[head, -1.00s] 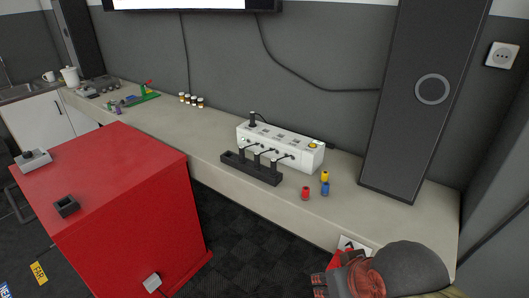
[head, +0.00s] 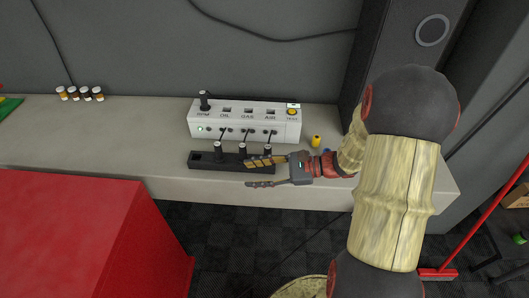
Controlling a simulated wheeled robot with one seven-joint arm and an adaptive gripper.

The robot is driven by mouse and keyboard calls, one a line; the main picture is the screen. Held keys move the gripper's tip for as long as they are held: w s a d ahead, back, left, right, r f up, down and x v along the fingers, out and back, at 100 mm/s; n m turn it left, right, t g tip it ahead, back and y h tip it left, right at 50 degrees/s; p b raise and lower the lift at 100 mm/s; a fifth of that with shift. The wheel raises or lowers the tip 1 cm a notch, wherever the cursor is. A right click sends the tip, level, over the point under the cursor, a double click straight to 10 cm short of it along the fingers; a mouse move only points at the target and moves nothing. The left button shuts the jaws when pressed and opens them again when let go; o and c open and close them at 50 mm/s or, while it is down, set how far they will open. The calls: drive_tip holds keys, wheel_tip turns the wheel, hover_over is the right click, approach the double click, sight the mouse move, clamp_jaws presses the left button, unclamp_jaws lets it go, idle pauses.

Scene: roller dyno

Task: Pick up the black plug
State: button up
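Several black plugs are in view. One black plug (head: 204,100) stands upright at the left end of the top of a white box (head: 194,128). Others with silvery tops stand in a long black rack (head: 201,163) in front of the box: a left one (head: 217,151), a middle one (head: 242,152) and a right one (head: 268,149). I cannot tell which is meant. My gripper (head: 248,173) is open, its fingers pointing left at the right part of the rack. The upper finger overlaps the rack in the picture near the right plug; contact cannot be told.
A yellow cylinder (head: 315,141) stands right of the box, with a blue one (head: 327,151) partly hidden by my arm. Small jars (head: 85,94) stand at left on the grey counter (head: 130,135). A red cabinet (head: 80,235) is at front left. A black speaker (head: 370,40) stands at right.

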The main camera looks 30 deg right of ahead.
sight(268, 152)
drive_tip(key=w+d+f+m+t+h, duration=0.1)
drive_tip(key=d+m+t, duration=0.1)
drive_tip(key=d+m, duration=0.1)
drive_tip(key=d+f+m+t+h, duration=0.1)
drive_tip(key=d+f+m+t, duration=0.1)
drive_tip(key=d, duration=0.4)
drive_tip(key=w+d+f+m+t+h, duration=0.1)
drive_tip(key=d+f+m+t, duration=0.1)
drive_tip(key=d+m+t, duration=0.1)
drive_tip(key=shift+w+d+f+m+p, duration=0.1)
drive_tip(key=shift+w+d+m+p, duration=0.1)
drive_tip(key=shift+d, duration=0.25)
drive_tip(key=shift+w+d+f+m+p, duration=0.1)
drive_tip(key=shift+w+d+m+p, duration=0.1)
drive_tip(key=shift+d, duration=0.25)
drive_tip(key=shift+w+d+h, duration=0.1)
drive_tip(key=shift+w+h, duration=0.05)
drive_tip(key=shift+h, duration=0.15)
drive_tip(key=shift+w+a, duration=0.2)
drive_tip(key=shift+w, duration=0.1)
drive_tip(key=b+x, duration=0.2)
drive_tip(key=x, duration=0.4)
drive_tip(key=shift+w+a+r, duration=0.1)
drive_tip(key=shift+w+a, duration=0.1)
drive_tip(key=shift+a, duration=0.05)
drive_tip(key=shift+c, duration=0.2)
clamp_jaws()
